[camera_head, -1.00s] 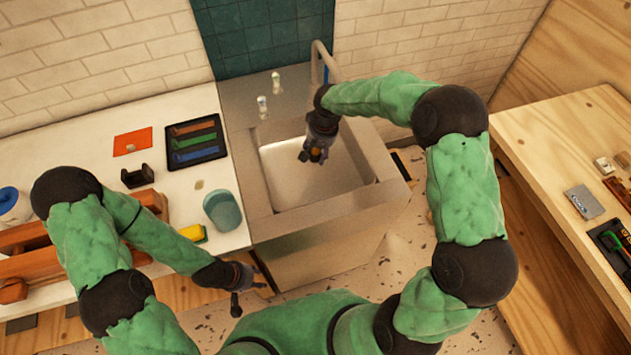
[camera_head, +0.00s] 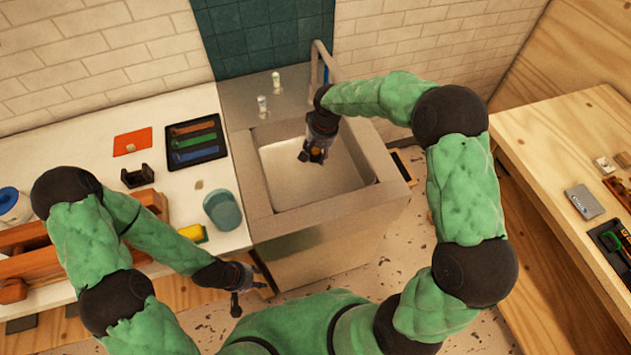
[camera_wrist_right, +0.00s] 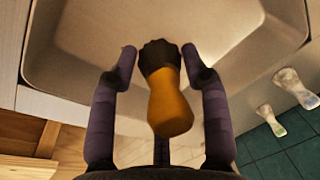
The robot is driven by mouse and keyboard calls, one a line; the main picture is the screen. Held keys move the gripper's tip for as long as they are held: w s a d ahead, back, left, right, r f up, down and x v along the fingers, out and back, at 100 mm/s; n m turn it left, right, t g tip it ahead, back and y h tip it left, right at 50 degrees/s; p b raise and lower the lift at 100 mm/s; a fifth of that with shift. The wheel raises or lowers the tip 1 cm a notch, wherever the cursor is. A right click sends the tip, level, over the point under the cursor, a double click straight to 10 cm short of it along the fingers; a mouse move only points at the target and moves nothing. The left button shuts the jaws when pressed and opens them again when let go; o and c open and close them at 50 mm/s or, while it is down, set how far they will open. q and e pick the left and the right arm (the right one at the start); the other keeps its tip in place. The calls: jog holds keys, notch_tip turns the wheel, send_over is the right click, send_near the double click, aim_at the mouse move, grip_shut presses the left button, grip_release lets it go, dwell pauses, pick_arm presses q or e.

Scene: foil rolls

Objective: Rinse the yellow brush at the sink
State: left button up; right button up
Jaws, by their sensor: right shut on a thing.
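My right gripper (camera_head: 314,156) is over the basin of the metal sink (camera_head: 261,205), pointing down. In the right wrist view, its two fingers (camera_wrist_right: 160,65) stand on either side of the yellow brush (camera_wrist_right: 172,105), shut on it. The brush has a yellow-orange handle and a dark head that points into the basin. The faucet (camera_head: 318,60) rises behind the basin; no water is visible. My left gripper (camera_head: 248,290) is empty and open, low in front of the counter edge.
On the left counter (camera_head: 100,120) are a teal cup (camera_head: 223,209), a yellow sponge (camera_head: 193,233), a dark tray with coloured bars (camera_head: 196,139), an orange card (camera_head: 132,141) and a wooden rack (camera_head: 40,262). Two small bottles (camera_head: 263,104) stand behind the sink. A wooden table (camera_head: 560,150) is at right.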

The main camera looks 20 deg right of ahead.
jog(key=shift+r+p, duration=1.3)
jog(key=shift+r, duration=0.75)
